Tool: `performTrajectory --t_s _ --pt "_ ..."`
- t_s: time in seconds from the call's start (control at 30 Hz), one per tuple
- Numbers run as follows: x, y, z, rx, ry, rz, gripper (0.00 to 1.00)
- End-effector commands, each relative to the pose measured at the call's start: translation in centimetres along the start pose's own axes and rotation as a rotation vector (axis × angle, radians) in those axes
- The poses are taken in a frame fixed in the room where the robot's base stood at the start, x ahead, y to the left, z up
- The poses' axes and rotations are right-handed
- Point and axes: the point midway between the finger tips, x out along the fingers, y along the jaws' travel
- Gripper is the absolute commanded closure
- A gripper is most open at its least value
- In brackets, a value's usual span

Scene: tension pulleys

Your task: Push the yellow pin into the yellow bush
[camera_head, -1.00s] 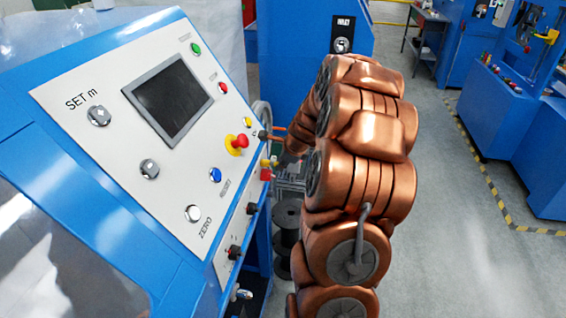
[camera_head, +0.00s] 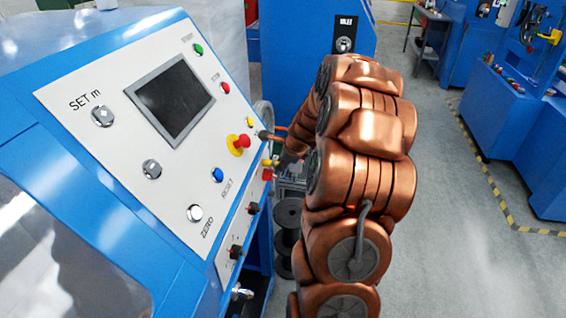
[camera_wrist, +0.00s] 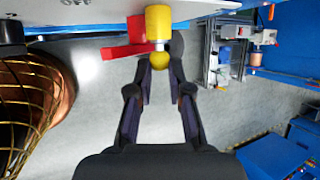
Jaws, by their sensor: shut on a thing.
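The yellow pin (camera_wrist: 159,61) shows in the wrist view as a round yellow head with a short pale shaft. My gripper (camera_wrist: 159,66) has its two dark fingertips on either side of this head and is shut on it. The yellow bush (camera_wrist: 158,20) is a yellow cylinder just beyond the head, in line with it. A short stretch of shaft shows between head and bush; how deep it sits is hidden. In the head view, a small yellow part (camera_head: 267,162) shows beside the panel edge, with my arm reaching to it; the pin and bush cannot be told apart there.
A red part (camera_wrist: 122,49) lies beside the bush, close to my left fingertip. The blue machine's sloped panel (camera_head: 130,140) with screen and buttons, including a red emergency knob (camera_head: 243,141), stands left of my arm. Black spools (camera_head: 286,213) stand below. Open floor (camera_head: 455,220) is at right.

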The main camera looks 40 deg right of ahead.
Motion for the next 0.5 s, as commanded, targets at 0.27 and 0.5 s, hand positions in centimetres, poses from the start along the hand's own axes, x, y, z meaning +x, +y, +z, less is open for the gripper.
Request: performTrajectory --t_s 0.27,0.5 --pt "-0.04 -0.07 0.20 0.000 -0.002 -0.002 0.68" --pt "-0.05 -0.08 0.06 0.001 -0.001 -0.002 0.52"
